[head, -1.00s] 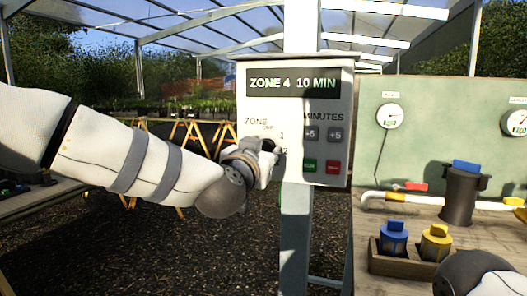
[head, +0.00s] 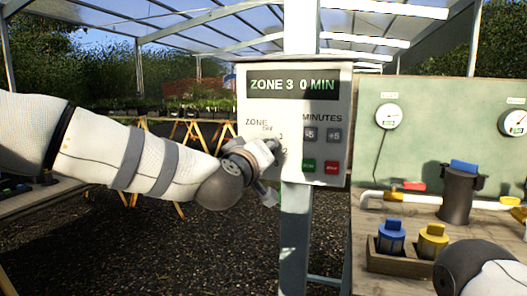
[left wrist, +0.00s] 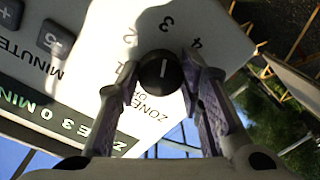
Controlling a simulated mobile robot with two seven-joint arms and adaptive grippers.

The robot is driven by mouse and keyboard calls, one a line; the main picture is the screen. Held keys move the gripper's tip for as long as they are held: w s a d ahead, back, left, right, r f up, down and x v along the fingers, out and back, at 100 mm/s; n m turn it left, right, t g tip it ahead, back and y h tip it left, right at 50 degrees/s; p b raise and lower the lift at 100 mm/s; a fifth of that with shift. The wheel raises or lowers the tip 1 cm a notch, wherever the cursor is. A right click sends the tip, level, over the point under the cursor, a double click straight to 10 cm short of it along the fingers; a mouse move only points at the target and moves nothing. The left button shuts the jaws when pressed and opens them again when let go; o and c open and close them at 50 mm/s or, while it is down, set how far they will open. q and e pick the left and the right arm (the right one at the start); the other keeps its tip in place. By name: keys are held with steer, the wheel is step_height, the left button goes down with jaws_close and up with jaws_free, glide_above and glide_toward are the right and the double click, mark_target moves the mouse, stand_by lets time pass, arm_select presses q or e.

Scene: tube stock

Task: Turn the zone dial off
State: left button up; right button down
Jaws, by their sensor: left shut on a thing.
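The zone dial (left wrist: 161,71) is a round black knob on the white controller box (head: 341,110). In the left wrist view its white mark points toward the 3; OFF is printed on the opposite side. My left gripper (left wrist: 162,66) is shut on the dial, one finger on each side. In the head view my left gripper (head: 264,160) hides the dial and part of its labels. The display (head: 293,84) reads ZONE 3 0 MIN. My right gripper is out of view; only part of my right arm shows at bottom right.
Grey minus and plus buttons (head: 333,134), a green button (head: 308,165) and a red button (head: 331,167) sit right of the dial. A bench at right holds a wooden tray (head: 397,265) with blue and yellow items and a dark canister (head: 458,195).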

arm_select(q)
steer(key=n+h+b, duration=0.1)
steer(key=n, duration=1.3)
steer(key=n+b, duration=0.2)
steer(key=n, duration=1.2)
steer(key=shift+a+r+n+h, duration=0.1)
steer(key=shift+a+n+h, duration=0.05)
steer(key=shift+n+h, duration=0.2)
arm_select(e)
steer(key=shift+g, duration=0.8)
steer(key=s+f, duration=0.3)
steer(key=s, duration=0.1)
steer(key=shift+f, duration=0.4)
arm_select(q)
steer(key=shift+r+n, duration=0.1)
steer(key=shift+n, duration=0.15)
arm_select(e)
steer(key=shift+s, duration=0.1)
arm_select(q)
steer(key=o, duration=1.1)
steer(key=shift+c, duration=0.2)
steer(key=shift+o, duration=0.5)
